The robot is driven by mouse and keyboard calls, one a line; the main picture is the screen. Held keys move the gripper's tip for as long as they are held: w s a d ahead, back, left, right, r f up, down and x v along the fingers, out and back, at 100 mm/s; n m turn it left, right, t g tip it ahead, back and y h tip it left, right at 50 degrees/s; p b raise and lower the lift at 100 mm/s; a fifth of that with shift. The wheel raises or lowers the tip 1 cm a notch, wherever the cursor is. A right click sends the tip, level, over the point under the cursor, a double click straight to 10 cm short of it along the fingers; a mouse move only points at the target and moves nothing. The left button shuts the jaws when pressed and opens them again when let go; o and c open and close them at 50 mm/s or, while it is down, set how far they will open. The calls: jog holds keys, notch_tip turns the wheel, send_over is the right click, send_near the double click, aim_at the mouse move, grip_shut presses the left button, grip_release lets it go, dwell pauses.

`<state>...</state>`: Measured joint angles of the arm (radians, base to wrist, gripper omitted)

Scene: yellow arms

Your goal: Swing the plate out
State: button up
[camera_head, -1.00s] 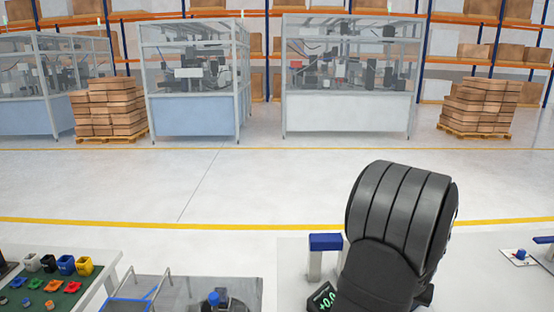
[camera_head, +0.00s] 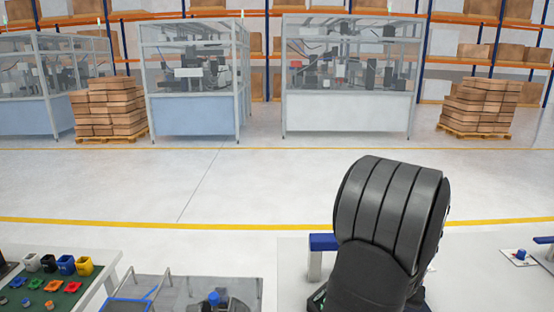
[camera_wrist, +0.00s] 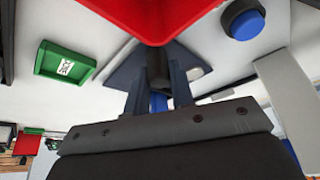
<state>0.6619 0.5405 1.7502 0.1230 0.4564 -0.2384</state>
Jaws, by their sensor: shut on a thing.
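In the wrist view my gripper (camera_wrist: 159,75) reaches up from the bottom with two dark fingers. They are shut on a dark piece (camera_wrist: 158,64) between them, mostly hidden by the fingers. A grey flat plate-like part (camera_wrist: 122,76) spreads behind the fingers; I cannot tell whether it joins the held piece. A large red part (camera_wrist: 160,15) hangs over the top of the view, its lower corner close to the fingertips. In the head view my gripper is out of sight behind or below my black arm.
A blue round knob (camera_wrist: 245,22) is at the wrist view's upper right, and a green tray (camera_wrist: 66,62) at left. In the head view, a blue-topped post (camera_head: 322,242) stands beside my arm. A dark green board (camera_head: 45,288) with coloured parts is at lower left. Open floor lies beyond.

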jog(key=shift+o, duration=0.3)
jog(key=shift+s+a+f, duration=0.1)
jog(key=shift+s+a, duration=0.05)
jog(key=shift+a, duration=0.35)
jog(key=o, duration=0.5)
jog(key=shift+r, duration=3.8)
jog(key=shift+f, duration=3.8)
